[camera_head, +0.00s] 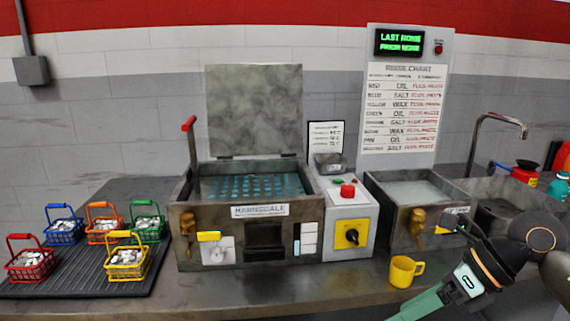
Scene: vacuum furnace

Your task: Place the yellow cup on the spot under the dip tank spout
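The yellow cup (402,271) stands upright on the counter, its handle to the right. It is below and slightly left of the brass spout (417,219) on the front of the dip tank (392,228); I cannot tell whether it is exactly under the outlet. My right arm bends in the lower right, in front of the counter. My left gripper is not in view.
Several coloured wire baskets (128,262) sit on a ribbed dark mat (80,287) at left. An open-lidded tank (285,246) and a control box (348,212) stand in the middle. A sink (493,205) is at right. The front counter strip left of the cup is clear.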

